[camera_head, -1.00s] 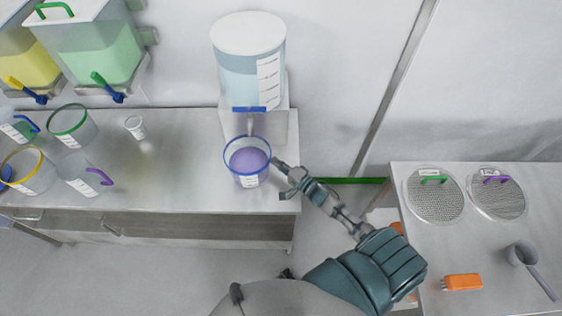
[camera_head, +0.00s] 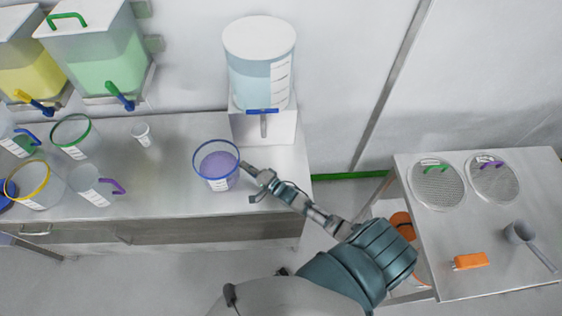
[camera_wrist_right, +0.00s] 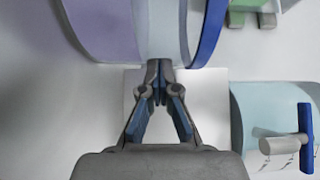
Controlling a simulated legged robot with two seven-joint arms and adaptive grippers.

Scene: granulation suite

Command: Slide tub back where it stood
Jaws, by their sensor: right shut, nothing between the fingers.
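The tub (camera_head: 217,166) is clear with a blue rim and holds purple contents. It stands upright on the bench, to the left of and in front of the blue-tapped dispenser (camera_head: 259,66). My right gripper (camera_head: 247,168) is shut and empty, with its fingertips at the tub's right side. In the right wrist view the closed fingertips (camera_wrist_right: 159,98) are against or very close to the tub's wall (camera_wrist_right: 110,25); contact is hard to tell. The blue rim shows at the right there. My left gripper is not in view.
Several jugs (camera_head: 92,185) with coloured handles and a small white cup (camera_head: 142,134) stand to the left on the bench (camera_head: 170,203). Dispensers with yellow and green (camera_head: 103,60) liquid are behind them. A side table (camera_head: 430,250) at right holds sieves, a scoop and an orange item.

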